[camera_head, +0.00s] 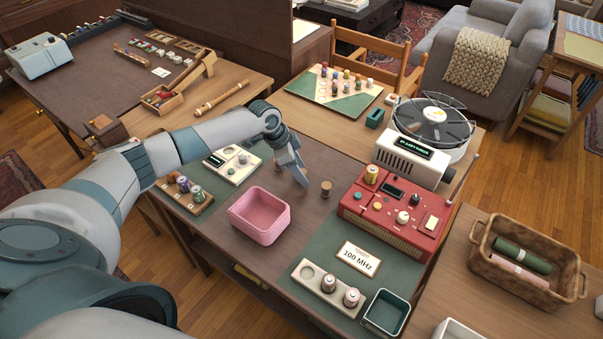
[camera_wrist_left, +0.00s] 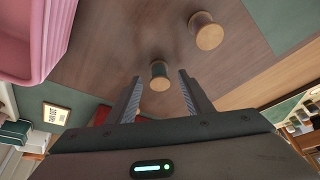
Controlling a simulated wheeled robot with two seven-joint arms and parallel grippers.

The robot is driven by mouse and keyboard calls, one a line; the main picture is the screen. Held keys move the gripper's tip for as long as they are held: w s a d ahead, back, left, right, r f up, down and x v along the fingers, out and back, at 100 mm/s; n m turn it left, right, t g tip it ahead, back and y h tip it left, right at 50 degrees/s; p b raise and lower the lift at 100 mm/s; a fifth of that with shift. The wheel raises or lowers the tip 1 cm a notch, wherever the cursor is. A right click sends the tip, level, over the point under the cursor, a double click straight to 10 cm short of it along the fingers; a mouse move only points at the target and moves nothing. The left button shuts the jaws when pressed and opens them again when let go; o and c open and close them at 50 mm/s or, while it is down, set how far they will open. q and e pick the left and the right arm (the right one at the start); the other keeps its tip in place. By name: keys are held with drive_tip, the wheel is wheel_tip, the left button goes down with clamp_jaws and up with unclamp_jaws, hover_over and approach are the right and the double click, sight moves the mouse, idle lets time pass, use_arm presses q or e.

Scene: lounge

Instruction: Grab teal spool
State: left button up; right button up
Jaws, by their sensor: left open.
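The teal spool (camera_wrist_left: 160,75), with pale wooden ends, stands on the brown table in the left wrist view, beyond and between my fingertips. My left gripper (camera_wrist_left: 160,95) is open, its fingers on either side of the spool's direction and not touching it. In the head view my left gripper (camera_head: 300,175) points down to the right, toward a small spool (camera_head: 326,188) that looks like the same one; its colour is hard to tell there. A second, brownish spool (camera_wrist_left: 206,30) shows in the left wrist view. My right gripper is not in view.
A pink bin (camera_head: 260,215) stands in front of the gripper and a red radio (camera_head: 392,213) stands to the right. Bare table surrounds the spool.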

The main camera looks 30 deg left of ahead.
use_arm(q)
drive_tip(key=shift+w+d+f, duration=0.1)
drive_tip(key=shift+d+f, duration=0.05)
drive_tip(key=shift+f, duration=0.35)
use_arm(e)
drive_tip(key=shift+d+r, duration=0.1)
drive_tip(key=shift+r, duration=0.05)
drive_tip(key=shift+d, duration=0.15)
use_arm(q)
drive_tip(key=c, duration=1.1)
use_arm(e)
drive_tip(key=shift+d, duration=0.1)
use_arm(q)
drive_tip(key=shift+r, duration=0.1)
